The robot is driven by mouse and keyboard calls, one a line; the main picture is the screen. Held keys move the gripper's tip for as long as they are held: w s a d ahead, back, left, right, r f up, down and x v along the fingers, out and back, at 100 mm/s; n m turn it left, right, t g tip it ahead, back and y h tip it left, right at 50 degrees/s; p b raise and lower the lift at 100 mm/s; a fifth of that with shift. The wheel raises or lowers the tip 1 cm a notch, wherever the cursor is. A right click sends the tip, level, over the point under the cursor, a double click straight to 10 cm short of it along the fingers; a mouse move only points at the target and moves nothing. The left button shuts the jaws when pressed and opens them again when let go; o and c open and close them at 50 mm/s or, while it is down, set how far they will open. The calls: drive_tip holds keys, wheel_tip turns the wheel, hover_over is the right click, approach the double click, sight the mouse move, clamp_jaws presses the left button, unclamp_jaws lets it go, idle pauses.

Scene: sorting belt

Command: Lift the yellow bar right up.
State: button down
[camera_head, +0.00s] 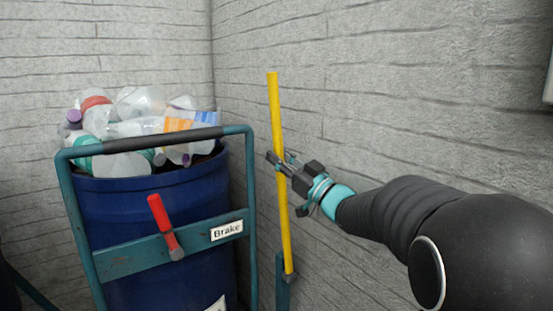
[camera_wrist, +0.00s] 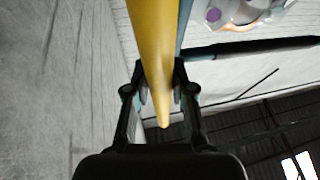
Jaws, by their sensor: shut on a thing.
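The yellow bar (camera_head: 276,110) is a long thin rod in the head view, nearly upright with its top leaning slightly left. The fingers hide a short part of the bar.
A blue barrel (camera_head: 150,200) full of plastic bottles (camera_head: 130,125) stands left of the bar in a teal cart frame (camera_head: 75,215). The frame carries a red-handled lever (camera_head: 160,220) and a "Brake" label (camera_head: 227,230). A grey wall (camera_head: 400,90) is close behind the bar.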

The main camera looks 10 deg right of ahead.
drive_tip(key=c, duration=1)
unclamp_jaws()
drive_tip(key=shift+w+d, duration=0.1)
drive_tip(key=shift+o, duration=0.2)
wheel_tip(320, 180, up, 10)
